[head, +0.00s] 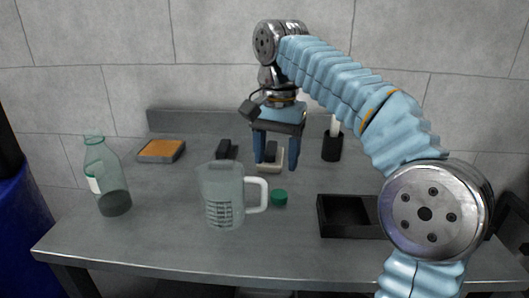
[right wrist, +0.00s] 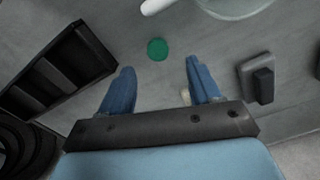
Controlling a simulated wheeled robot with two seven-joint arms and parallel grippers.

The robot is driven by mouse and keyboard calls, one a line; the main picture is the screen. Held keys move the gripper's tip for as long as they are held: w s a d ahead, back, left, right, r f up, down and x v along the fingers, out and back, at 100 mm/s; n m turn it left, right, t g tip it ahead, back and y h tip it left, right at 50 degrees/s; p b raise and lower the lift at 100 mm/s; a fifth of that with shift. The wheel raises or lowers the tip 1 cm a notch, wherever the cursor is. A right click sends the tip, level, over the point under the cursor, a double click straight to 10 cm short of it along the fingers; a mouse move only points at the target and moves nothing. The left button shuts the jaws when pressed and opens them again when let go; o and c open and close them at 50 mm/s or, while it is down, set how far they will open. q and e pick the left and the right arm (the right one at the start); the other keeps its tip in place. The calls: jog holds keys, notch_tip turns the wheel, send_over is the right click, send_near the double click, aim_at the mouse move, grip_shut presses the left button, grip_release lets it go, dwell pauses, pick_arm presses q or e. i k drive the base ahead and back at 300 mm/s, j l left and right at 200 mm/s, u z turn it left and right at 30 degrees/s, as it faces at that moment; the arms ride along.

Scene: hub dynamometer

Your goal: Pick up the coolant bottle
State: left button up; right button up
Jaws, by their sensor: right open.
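The coolant bottle (head: 108,178) stands upright at the left of the grey table in the head view. It is clear green, with a white label and dark liquid in its lower part. Its neck looks uncapped. A green cap (head: 279,197) lies on the table right of the jug; it also shows in the right wrist view (right wrist: 157,49). My right gripper (head: 276,166) is open and empty, pointing down above the back middle of the table, well right of the bottle. In the right wrist view its two blue fingers (right wrist: 158,80) are apart with nothing between them. My left gripper is not in view.
A clear measuring jug (head: 222,194) with a white handle stands between bottle and cap. A black tray (head: 347,232) is at the right, a black cup (head: 332,147) behind. An orange-topped block (head: 161,150) and a small dark block (head: 227,149) sit at the back.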

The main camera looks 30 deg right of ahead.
aim_at(104, 170)
jog(key=k, duration=0.8)
jog(key=k+j, duration=0.15)
jog(key=k, duration=0.65)
jog(key=i+l, duration=0.1)
